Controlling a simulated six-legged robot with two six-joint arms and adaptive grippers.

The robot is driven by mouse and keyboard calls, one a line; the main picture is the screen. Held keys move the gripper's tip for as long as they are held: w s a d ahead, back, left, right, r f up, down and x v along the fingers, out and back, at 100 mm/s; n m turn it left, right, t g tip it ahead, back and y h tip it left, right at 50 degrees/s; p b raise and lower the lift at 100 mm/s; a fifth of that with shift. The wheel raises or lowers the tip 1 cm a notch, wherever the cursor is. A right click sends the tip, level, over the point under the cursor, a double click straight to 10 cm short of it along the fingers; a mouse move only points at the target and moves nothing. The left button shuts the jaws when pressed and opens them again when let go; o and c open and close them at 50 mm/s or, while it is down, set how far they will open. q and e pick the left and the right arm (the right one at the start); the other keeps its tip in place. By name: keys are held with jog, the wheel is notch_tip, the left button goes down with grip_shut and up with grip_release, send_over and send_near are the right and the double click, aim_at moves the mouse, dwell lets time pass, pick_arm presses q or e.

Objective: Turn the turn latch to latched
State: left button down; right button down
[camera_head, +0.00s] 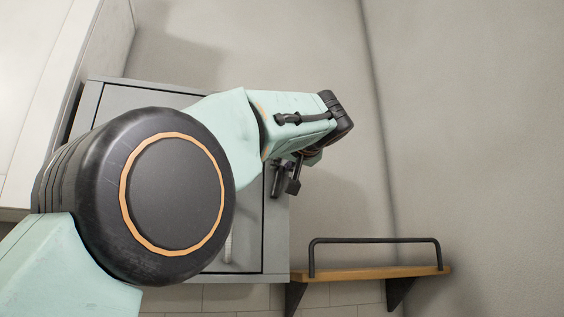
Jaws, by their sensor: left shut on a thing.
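A grey cabinet (273,265) with a flat door stands behind my left arm, which covers much of its front. My left gripper (286,180) is at the cabinet's right edge, its dark fingers pointing downward in the picture. It is shut on the turn latch, which is mostly hidden by the fingers and wrist. The latch's angle cannot be made out. My right gripper is not in view.
A pale vertical door handle (228,246) shows below my arm. A wooden shelf (375,273) with a black rail is on the wall at the lower right. The wall to the right of my wrist is clear.

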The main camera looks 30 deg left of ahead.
pick_arm(q)
jog(key=shift+w+d+f+m+p, duration=0.3)
jog(key=shift+m+p, duration=0.4)
jog(key=shift+m, duration=1.85)
jog(key=shift+w+d+f+m+p, duration=0.1)
jog(key=shift+f+m+p, duration=0.4)
jog(key=shift+m, duration=2.1)
jog(key=shift+w+d+f+m+p, duration=0.15)
jog(key=shift+m+p, duration=0.7)
jog(key=shift+m, duration=1.7)
jog(key=c, duration=1.3)
grip_release()
jog(key=shift+w+a+f, duration=0.1)
jog(key=shift+a, duration=0.05)
